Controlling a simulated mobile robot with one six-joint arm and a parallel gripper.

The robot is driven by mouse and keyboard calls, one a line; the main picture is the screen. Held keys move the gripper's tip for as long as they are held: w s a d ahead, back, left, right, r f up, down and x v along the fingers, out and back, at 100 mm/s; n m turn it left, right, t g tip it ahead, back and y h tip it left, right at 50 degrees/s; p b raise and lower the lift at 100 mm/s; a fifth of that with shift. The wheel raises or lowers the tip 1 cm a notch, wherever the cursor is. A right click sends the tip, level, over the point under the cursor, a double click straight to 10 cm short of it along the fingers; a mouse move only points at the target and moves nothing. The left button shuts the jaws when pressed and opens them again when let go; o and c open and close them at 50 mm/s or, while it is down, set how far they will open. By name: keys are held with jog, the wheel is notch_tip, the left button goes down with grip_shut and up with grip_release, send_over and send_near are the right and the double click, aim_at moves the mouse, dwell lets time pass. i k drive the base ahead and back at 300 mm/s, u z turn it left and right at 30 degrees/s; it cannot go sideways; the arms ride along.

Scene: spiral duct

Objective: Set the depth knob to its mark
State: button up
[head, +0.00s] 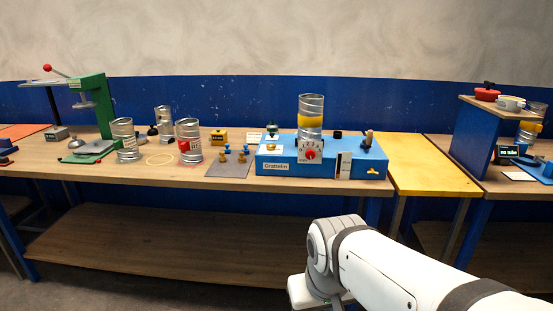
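The depth knob appears to be the red knob (310,154) on a white dial plate (302,144) with dark markings. The plate is on the front of a blue machine (275,168) labelled "Grattolin" on the workbench. The dial markings and the knob's pointer are too small to read. A spiral metal duct with a yellow band (311,105) stands upright on the machine, just above the dial. My white arm reaches in from the lower right, in front of the bench and below the machine. My gripper's fingers do not show clearly in the head view.
Several metal ducts (124,138) and a green press (103,105) stand on the left of the bench. A grey mat (228,170) with brass pieces lies left of the machine. A yellow board (433,165) lies to its right. The space before the bench is open.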

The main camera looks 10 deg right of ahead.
aim_at(310, 154)
jog(key=i, duration=0.95)
